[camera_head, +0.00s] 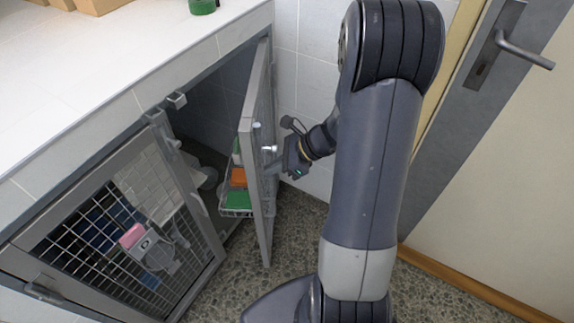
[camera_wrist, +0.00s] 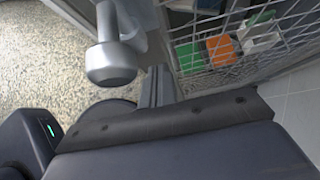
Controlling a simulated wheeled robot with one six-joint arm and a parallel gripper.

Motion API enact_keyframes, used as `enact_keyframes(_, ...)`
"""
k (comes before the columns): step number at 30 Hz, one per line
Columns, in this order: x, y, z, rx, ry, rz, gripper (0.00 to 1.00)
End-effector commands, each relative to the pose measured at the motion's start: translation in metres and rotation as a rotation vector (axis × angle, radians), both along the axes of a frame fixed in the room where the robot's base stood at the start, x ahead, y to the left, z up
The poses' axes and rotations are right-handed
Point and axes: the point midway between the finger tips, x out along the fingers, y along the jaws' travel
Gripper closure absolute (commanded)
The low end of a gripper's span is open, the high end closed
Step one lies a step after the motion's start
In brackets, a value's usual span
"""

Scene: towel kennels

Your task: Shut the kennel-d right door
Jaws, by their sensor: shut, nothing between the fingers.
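The right kennel door (camera_head: 258,190) stands open, swung out from the white-tiled cabinet and seen nearly edge-on. A metal knob (camera_head: 269,149) sits on it and looms close in the wrist view (camera_wrist: 112,62). A wire basket (camera_head: 236,212) with green and orange items is on the door's left side; it shows in the wrist view (camera_wrist: 240,70). My gripper (camera_head: 290,160) is shut and empty, on the right side of the door by the knob. Whether it touches the door, I cannot tell.
The left mesh door (camera_head: 120,235) covers the left opening, with a pink-and-grey item (camera_head: 140,240) on it. The tiled countertop (camera_head: 90,80) is above. A wall and a room door (camera_head: 500,170) stand at right. Speckled floor (camera_head: 285,235) lies clear below the open door.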

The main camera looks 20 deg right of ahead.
Motion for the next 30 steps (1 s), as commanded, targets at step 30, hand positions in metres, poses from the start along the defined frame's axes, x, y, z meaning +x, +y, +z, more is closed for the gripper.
enact_keyframes(30, 0.021, 0.047, -0.001, 0.000, -0.002, -0.100, 1.00)
